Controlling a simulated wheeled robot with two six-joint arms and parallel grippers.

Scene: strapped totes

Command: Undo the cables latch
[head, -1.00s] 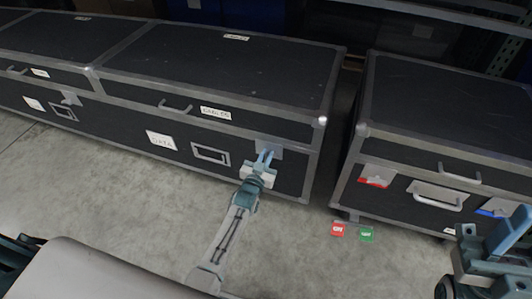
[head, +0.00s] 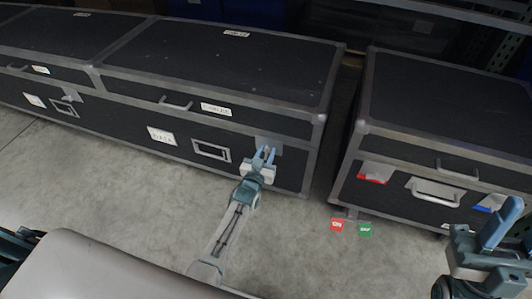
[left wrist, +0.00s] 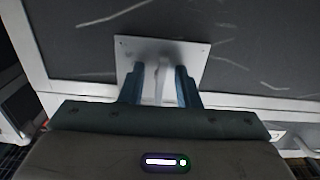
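The cables case (head: 225,72) is a long black case with grey metal edges and a white label (head: 216,109) on its lid front. Its latch plate (head: 270,141) is on the front near the right end, and it also shows as a pale plate (left wrist: 190,52) in the left wrist view. My left gripper (head: 265,156) is at this plate, its blue fingers apart. In the left wrist view the fingers (left wrist: 160,85) stand either side of a pale upright latch part (left wrist: 161,72), with gaps showing. My right gripper (head: 490,228) is at the far right; its finger gap is unclear.
A second black case (head: 445,100) stands right, with red (head: 372,179) and blue (head: 490,203) latch parts. Red (head: 337,225) and green (head: 365,229) tags are by its base. The case front has a recessed handle (head: 211,150) and a white label (head: 161,136). Concrete floor (head: 120,180) is clear.

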